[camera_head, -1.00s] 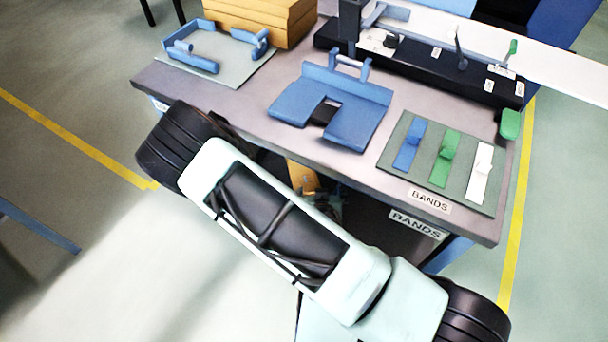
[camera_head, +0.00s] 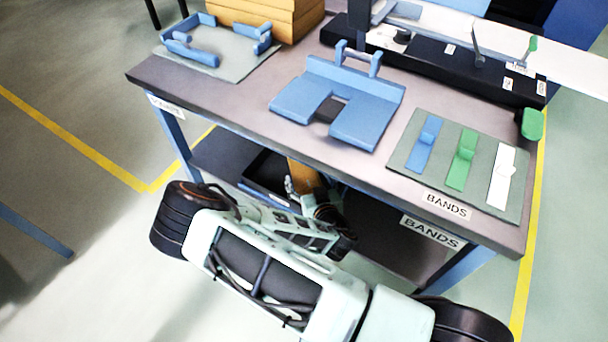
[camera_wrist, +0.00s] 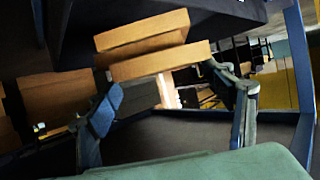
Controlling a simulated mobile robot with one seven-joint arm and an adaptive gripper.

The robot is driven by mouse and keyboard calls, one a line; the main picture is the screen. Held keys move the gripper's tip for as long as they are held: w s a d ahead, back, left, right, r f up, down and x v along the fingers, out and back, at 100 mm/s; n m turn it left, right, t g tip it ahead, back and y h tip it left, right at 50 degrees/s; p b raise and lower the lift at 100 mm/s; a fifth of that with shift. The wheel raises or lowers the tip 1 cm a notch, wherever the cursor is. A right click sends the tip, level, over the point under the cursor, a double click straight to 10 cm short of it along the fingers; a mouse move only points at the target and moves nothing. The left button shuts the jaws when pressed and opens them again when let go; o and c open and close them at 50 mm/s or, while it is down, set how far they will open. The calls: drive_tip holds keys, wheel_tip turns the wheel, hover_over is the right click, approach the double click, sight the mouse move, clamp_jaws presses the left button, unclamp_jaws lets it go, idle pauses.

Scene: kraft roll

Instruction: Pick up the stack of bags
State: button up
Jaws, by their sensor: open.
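In the wrist view, a light brown stack of flat slabs (camera_wrist: 150,45), which may be the bags, lies beyond and between my gripper's fingers. My gripper (camera_wrist: 172,92) is open, with a gap between it and the stack; nothing is held. In the head view an orange-brown thing (camera_head: 305,176) shows under the bench top, partly hidden by my arm; I cannot tell if it is the same stack. A layered brown stack (camera_head: 265,16) also stands on the bench top at the back left, cut off by the picture's top edge.
The bench (camera_head: 235,108) has a dark lower shelf (camera_head: 222,160). On top are a blue cut-out fixture (camera_head: 362,122), a mat with blue, green and white bands (camera_head: 408,150), and a black sealer-like device (camera_head: 440,58). Another brown block (camera_wrist: 55,95) is left in the wrist view.

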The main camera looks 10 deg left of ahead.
sight(303, 167)
drive_tip(key=x, duration=0.2)
drive_tip(key=b+x, duration=0.1)
drive_tip(key=x, duration=0.2)
drive_tip(key=shift+a+r, duration=0.1)
drive_tip(key=shift+r, duration=0.15)
drive_tip(key=c, duration=1.4)
drive_tip(key=shift+c, duration=1.2)
drive_tip(key=shift+r, duration=0.2)
